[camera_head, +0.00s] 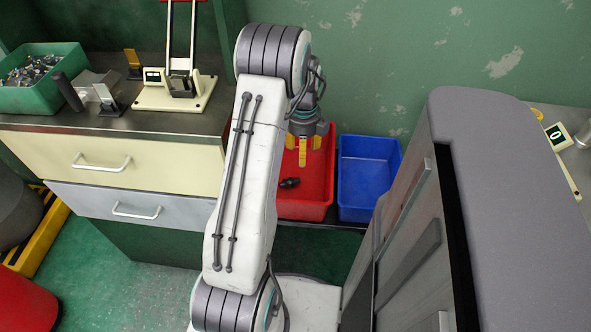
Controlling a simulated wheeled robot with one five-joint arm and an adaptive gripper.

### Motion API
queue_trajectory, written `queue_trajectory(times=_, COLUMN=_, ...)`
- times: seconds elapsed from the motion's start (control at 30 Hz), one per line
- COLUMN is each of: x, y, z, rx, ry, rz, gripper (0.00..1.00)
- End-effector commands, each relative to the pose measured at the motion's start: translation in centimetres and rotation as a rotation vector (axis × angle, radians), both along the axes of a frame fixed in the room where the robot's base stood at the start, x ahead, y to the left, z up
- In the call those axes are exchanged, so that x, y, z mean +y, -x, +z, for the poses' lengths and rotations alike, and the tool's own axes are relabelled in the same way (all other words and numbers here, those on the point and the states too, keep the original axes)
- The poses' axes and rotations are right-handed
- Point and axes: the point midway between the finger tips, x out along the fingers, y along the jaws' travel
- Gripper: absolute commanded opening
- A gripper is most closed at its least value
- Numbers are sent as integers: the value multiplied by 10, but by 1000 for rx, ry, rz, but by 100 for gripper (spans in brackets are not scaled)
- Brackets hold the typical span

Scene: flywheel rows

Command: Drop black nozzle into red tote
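The red tote (318,200) stands behind my arm, on a low surface against the green wall. A small black nozzle (290,183) shows within the tote, below my gripper and apart from it. I cannot tell whether it rests on the tote's floor. My gripper (304,150) points down over the back part of the red tote. Its yellow fingers are spread apart, with nothing seen between them. My arm hides the left part of the tote.
A blue tote (367,177) stands just right of the red one and looks empty. A grey-topped cabinet (510,200) rises at the right. At the left, a counter (125,122) holds a green bin (42,98) of metal parts and a cream press (180,93).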

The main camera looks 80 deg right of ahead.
Motion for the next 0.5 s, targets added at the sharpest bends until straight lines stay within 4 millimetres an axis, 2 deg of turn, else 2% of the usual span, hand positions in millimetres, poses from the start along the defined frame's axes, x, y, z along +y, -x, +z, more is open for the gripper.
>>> queue_trajectory(times=0.3, x=-1, y=0, z=55, rx=1, ry=6, rz=0, gripper=54)
queue_trajectory(times=0.5, x=-1, y=0, z=84, rx=0, ry=5, rz=0, gripper=54)
